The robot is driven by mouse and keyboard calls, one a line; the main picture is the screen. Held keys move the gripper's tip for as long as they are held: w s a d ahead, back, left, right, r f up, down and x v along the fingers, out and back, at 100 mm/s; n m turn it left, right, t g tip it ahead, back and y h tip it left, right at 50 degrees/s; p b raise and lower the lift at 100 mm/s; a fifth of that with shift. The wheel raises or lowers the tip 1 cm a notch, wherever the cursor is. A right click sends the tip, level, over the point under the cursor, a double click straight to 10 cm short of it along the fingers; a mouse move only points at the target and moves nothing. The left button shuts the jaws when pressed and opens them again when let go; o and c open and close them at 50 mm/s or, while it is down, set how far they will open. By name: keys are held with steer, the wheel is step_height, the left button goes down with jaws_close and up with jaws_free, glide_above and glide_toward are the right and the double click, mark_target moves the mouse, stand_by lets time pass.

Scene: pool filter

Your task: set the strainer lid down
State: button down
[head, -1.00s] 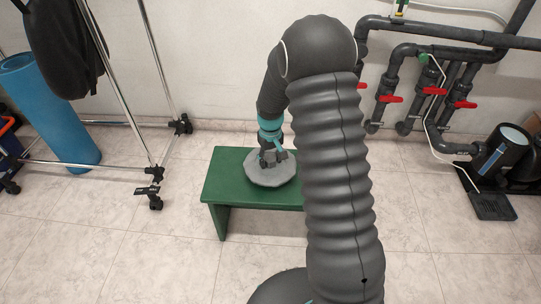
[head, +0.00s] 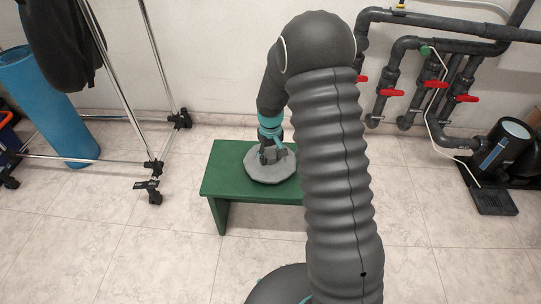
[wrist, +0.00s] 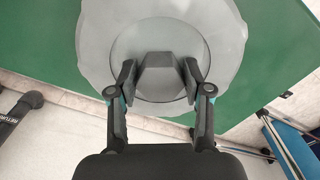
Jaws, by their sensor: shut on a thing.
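The strainer lid (head: 268,172) is a grey, roughly round disc with a raised grip on top. It lies flat over the green bench (head: 228,178); I cannot tell whether it touches the surface. My gripper (head: 272,156) points down at it from above. In the wrist view, my gripper (wrist: 159,80) has its two fingers closed against both sides of the dark raised grip of the lid (wrist: 225,30). The green bench also fills the top of that view (wrist: 40,35). The bench's right part is hidden behind my arm.
A chrome rack (head: 128,100) on casters stands left of the bench, with a blue roll (head: 45,105) behind it. Dark pipes with red valve handles (head: 390,92) and a pump (head: 505,145) stand at the right. The tiled floor (head: 110,255) in front is clear.

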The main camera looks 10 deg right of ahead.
mark_target(270, 155)
steer(key=shift+f, duration=0.1)
steer(key=shift+c, duration=2)
jaws_free()
step_height(270, 155, up, 12)
